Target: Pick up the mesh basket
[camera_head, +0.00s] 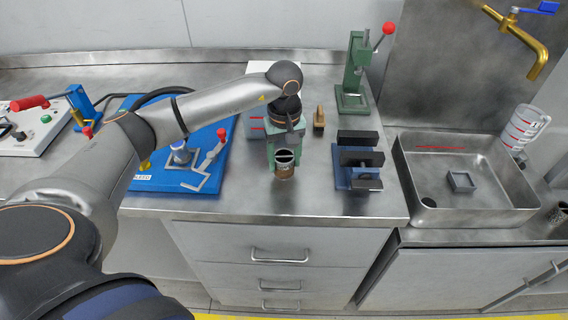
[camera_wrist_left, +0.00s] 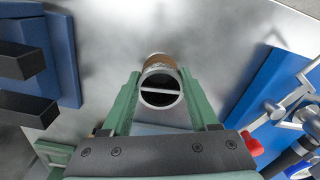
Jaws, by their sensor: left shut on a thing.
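A small round basket (camera_head: 285,172) with a bright metal rim, brownish side and a bar across its dark mouth is near the counter's front edge. I take it for the mesh basket; its weave is too small to make out. My left gripper (camera_head: 284,157) points down, its green fingers shut on either side of the basket. The left wrist view shows the basket (camera_wrist_left: 160,62) between the fingertips (camera_wrist_left: 160,92). I cannot tell whether it touches the counter. A grey mesh-like cup (camera_head: 559,214) is cut off at the right edge. My right gripper is not in view.
A blue board (camera_head: 160,182) with a valve and red-handled lever lies left of the gripper. A blue vise (camera_head: 358,165) with dark jaws stands right, a green press (camera_head: 355,80) behind. A steel sink (camera_head: 470,205) with a small grey tray (camera_head: 461,181) is farther right.

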